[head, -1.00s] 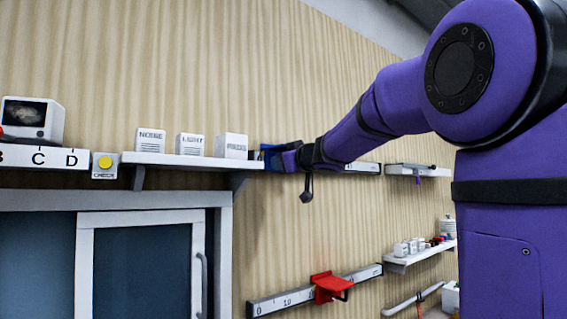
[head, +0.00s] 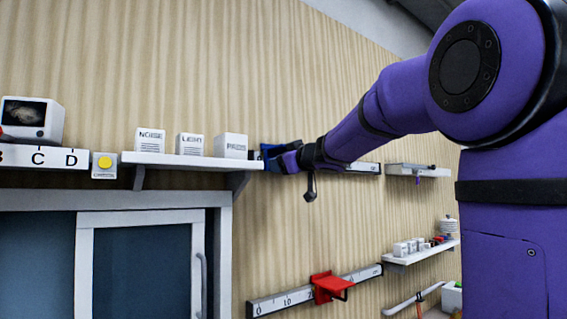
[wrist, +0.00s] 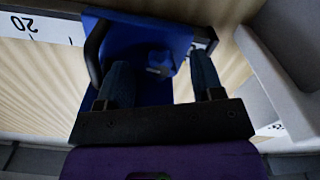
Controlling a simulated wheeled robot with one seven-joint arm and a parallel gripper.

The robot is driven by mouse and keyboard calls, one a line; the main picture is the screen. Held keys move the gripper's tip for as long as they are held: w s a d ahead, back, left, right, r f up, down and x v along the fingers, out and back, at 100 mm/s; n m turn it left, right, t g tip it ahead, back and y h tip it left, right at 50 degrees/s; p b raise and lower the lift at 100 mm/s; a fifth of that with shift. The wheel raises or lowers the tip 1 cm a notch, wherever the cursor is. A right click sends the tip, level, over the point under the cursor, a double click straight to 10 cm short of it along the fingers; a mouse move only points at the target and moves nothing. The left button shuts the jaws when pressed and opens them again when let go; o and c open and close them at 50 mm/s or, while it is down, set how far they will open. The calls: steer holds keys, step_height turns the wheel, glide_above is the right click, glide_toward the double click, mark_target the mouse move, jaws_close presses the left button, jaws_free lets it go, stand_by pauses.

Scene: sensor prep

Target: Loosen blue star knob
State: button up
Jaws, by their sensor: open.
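In the wrist view, a blue slider carriage (wrist: 140,38) with a raised curved side sits on the upper rail. A small blue knob (wrist: 163,60) shows on it, dim and partly in shadow, so its star shape is not clear. My gripper (wrist: 160,62) is open, with one dark finger on each side of the knob; I cannot tell whether either touches it. In the head view, the blue carriage (head: 268,152) is at the left end of the upper rail, and my gripper (head: 287,157) is right beside it, covering the knob.
The upper scale rail (wrist: 40,27) bears a 20 mark. A white shelf (head: 190,161) with labelled boxes ends close to the left of the carriage. Below is a lower rail (head: 284,299) with a red carriage (head: 330,288). The wall between the rails is clear.

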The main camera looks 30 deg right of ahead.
steer(key=s, duration=1)
steer(key=shift+s+d, duration=0.2)
steer(key=shift+s, duration=0.05)
steer(key=shift+d, duration=0.1)
